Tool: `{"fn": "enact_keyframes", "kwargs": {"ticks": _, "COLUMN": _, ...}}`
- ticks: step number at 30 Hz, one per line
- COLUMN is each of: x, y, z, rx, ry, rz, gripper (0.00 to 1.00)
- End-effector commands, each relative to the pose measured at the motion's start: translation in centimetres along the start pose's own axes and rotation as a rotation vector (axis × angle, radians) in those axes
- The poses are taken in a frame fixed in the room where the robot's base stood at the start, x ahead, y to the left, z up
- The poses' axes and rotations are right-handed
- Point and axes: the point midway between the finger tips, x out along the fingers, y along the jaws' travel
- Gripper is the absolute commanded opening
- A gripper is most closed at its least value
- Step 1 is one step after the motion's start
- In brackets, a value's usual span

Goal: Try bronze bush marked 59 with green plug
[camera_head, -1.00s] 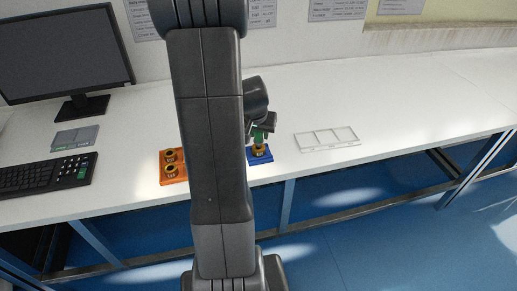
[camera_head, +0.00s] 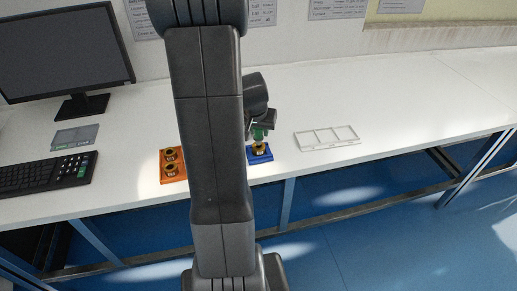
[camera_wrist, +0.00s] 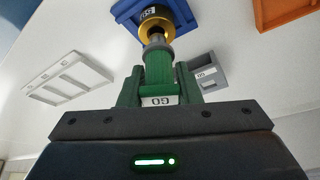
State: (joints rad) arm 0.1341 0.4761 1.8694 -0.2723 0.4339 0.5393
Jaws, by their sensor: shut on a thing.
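My gripper (camera_wrist: 158,78) is shut on the green plug (camera_wrist: 158,68), which carries a GO label and has a grey tip. The plug also shows in the head view (camera_head: 259,132). The tip is at the mouth of a bronze bush (camera_wrist: 156,20) on a blue block (camera_wrist: 187,13). I cannot tell whether the tip is inside the bore. In the head view my gripper (camera_head: 260,126) is above the bush (camera_head: 259,148) and blue block (camera_head: 266,157), partly behind my arm.
An orange block (camera_head: 180,177) with bronze bushes stands left of my arm. A white compartment tray (camera_head: 327,138) lies empty to the right. A grey holder (camera_head: 75,137) sits near the keyboard (camera_head: 47,172) and monitor (camera_head: 65,50). The bench is clear further right.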

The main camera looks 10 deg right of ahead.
Motion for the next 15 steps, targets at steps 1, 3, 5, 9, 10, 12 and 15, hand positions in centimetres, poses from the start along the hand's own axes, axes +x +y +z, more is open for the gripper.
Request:
{"fn": "enact_keyframes", "kwargs": {"ticks": 1, "x": 0.0, "y": 0.0, "z": 0.0, "rx": 0.0, "ry": 0.001, "rz": 0.0, "gripper": 0.03}}
{"fn": "enact_keyframes", "kwargs": {"ticks": 3, "x": -0.1, "y": 0.0, "z": -0.1, "rx": 0.0, "ry": 0.001, "rz": 0.0, "gripper": 0.03}}
{"fn": "enact_keyframes", "kwargs": {"ticks": 5, "x": -0.3, "y": 0.0, "z": -0.1, "rx": 0.0, "ry": 0.001, "rz": 0.0, "gripper": 0.03}}
{"fn": "enact_keyframes", "kwargs": {"ticks": 9, "x": -1.0, "y": 0.0, "z": -0.5, "rx": 0.0, "ry": 0.001, "rz": 0.0, "gripper": 0.03}}
{"fn": "enact_keyframes", "kwargs": {"ticks": 10, "x": -1.2, "y": 0.0, "z": -0.5, "rx": 0.0, "ry": 0.001, "rz": 0.0, "gripper": 0.03}}
{"fn": "enact_keyframes", "kwargs": {"ticks": 12, "x": -1.6, "y": 0.0, "z": -0.7, "rx": -0.001, "ry": 0.001, "rz": 0.0, "gripper": 0.03}}
{"fn": "enact_keyframes", "kwargs": {"ticks": 15, "x": -2.2, "y": 0.0, "z": -0.9, "rx": -0.001, "ry": 0.002, "rz": 0.0, "gripper": 0.03}}
